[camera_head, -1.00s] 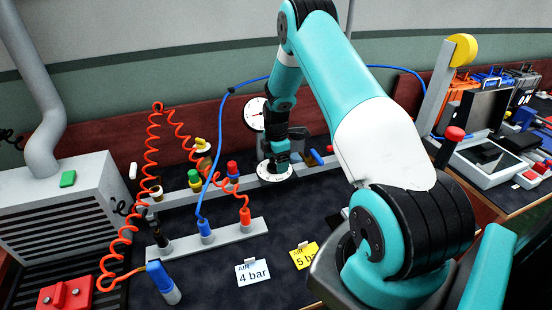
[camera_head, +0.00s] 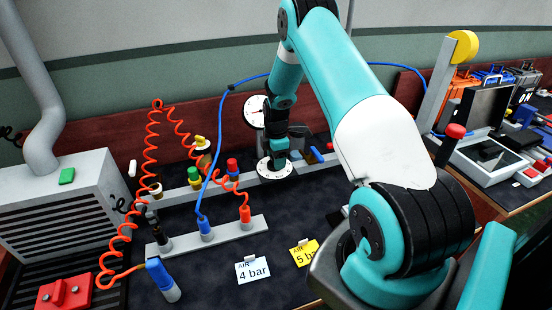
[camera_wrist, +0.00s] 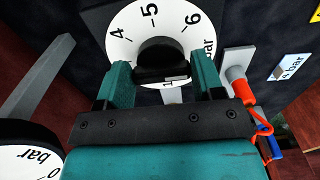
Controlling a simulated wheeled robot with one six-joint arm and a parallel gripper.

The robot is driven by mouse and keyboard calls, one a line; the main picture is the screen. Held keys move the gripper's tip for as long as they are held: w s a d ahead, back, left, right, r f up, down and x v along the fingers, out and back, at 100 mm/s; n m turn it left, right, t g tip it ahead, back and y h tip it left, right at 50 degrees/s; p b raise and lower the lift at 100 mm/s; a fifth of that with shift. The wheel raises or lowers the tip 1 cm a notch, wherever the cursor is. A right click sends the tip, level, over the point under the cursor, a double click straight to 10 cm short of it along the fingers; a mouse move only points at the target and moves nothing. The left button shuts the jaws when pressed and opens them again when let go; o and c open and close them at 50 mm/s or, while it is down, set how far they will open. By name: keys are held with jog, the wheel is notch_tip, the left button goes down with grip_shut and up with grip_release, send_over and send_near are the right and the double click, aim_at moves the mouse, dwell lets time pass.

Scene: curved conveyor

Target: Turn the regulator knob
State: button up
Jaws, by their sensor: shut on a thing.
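The regulator knob (camera_wrist: 163,56) is a black round knob in the middle of a white dial (camera_wrist: 122,38). The dial shows the marks 4, 5 and 6 around its far side in the wrist view. My gripper (camera_wrist: 164,78) has one teal finger on each side of the knob and is shut on it. In the head view my gripper (camera_head: 279,160) points down over the white dial (camera_head: 266,172) on the grey rail. The knob is hidden there by my gripper. A white gauge (camera_head: 254,110) stands just behind; part of a gauge (camera_wrist: 22,160) also shows in the wrist view.
A white 4 bar card (camera_head: 253,270) and a yellow 5 bar card (camera_head: 304,254) stand in front. A coiled orange hose (camera_head: 150,150) and a blue hose (camera_head: 212,180) rise on the left. A grey rail with fittings (camera_head: 232,232) lies nearer. Dark mat is bare between.

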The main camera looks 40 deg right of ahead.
jog(key=m+b, duration=0.1)
jog(key=m, duration=0.4)
jog(key=shift+a+b, duration=0.1)
jog(key=shift+b, duration=0.25)
jog(key=m+b, duration=0.1)
jog(key=m, duration=0.3)
jog(key=shift+s+a+m, duration=0.1)
jog(key=shift+m, duration=0.3)
jog(key=m, duration=0.4)
jog(key=shift+a+m+b, duration=0.1)
jog(key=shift+m+b, duration=0.2)
jog(key=shift+b, duration=0.05)
jog(key=m, duration=0.4)
jog(key=shift+a+r+m+b, duration=0.1)
jog(key=shift+m+b, duration=0.2)
jog(key=m, duration=0.4)
jog(key=shift+a, duration=0.1)
jog(key=m, duration=0.4)
jog(key=shift+w+b, duration=0.25)
jog(key=shift+b, duration=0.1)
jog(key=m, duration=0.4)
jog(key=shift+w, duration=0.15)
jog(key=m, duration=0.4)
jog(key=shift+w+m, duration=0.1)
jog(key=shift+m, duration=0.2)
jog(key=shift+r, duration=0.1)
